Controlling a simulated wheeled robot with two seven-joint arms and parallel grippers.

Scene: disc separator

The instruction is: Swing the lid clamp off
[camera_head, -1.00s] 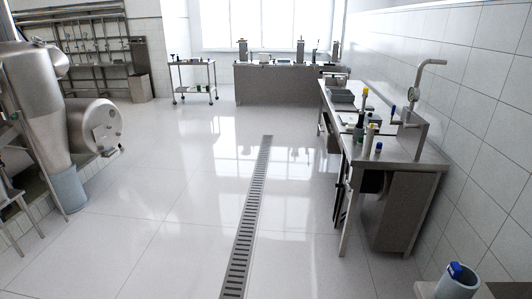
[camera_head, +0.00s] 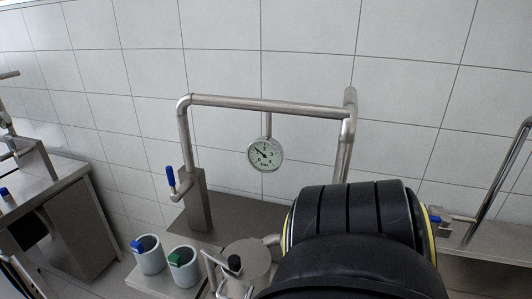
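A round steel lid or cover (camera_head: 247,254) shows at the bottom centre, partly hidden by a large black ribbed body in front. Beside it stands a bent steel bar (camera_head: 212,266) with a black knob (camera_head: 234,263) near it. This may be the lid clamp, but the frame cuts it off at the bottom and I cannot tell its state. Neither of my grippers is in view.
A steel pipe (camera_head: 265,105) with a pressure gauge (camera_head: 265,154) rises behind, along the tiled wall. A blue-handled valve (camera_head: 171,178) is at left. Two grey cups (camera_head: 150,262) (camera_head: 184,272) hold a blue and a green item. A steel cabinet (camera_head: 72,232) stands farther left.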

